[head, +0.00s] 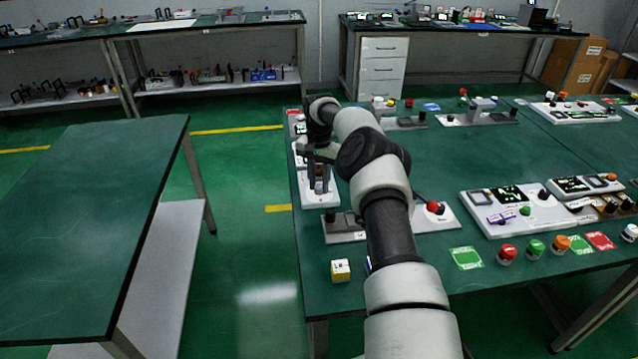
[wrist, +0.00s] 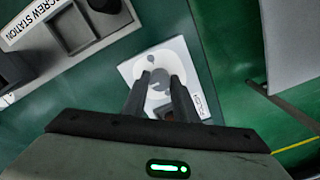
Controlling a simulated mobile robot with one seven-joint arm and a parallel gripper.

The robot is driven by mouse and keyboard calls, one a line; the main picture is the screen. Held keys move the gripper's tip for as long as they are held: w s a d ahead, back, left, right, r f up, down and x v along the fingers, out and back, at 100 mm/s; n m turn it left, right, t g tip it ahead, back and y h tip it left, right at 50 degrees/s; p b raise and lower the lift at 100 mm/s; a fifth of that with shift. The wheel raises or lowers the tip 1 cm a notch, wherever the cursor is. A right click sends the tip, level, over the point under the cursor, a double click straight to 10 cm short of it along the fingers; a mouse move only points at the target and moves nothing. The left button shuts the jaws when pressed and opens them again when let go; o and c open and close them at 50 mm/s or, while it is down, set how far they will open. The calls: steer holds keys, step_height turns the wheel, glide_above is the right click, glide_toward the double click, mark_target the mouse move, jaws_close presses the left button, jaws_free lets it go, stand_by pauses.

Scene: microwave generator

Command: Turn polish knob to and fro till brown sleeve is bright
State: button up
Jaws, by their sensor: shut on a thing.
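My gripper (head: 318,182) reaches down over a small white unit (head: 320,200) at the left edge of the green table. In the wrist view the same white unit (wrist: 188,62) lies under the fingers, with a round grey part on its top. My gripper (wrist: 160,82) has its two dark fingers on either side of the polish knob (wrist: 159,76), shut on it. A small brown patch (wrist: 169,118), perhaps the brown sleeve, shows low between the fingers. Most of it is hidden, and I cannot tell how bright it is.
A grey screw station (wrist: 88,28) stands close beside the white unit. A yellow and white cube (head: 341,270) sits near the table's front left corner. Consoles with displays (head: 510,208) and several coloured buttons stand to the right.

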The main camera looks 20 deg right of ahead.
mark_target(320, 187)
steer(key=shift+n, duration=0.3)
steer(key=n, duration=0.5)
steer(key=shift+b, duration=0.3)
steer(key=n, duration=0.7)
stand_by(0.4)
steer(key=o, duration=1.1)
steer(key=shift+c, duration=0.2)
step_height(320, 187, up, 17)
steer(key=p, duration=0.4)
steer(key=shift+r, duration=0.15)
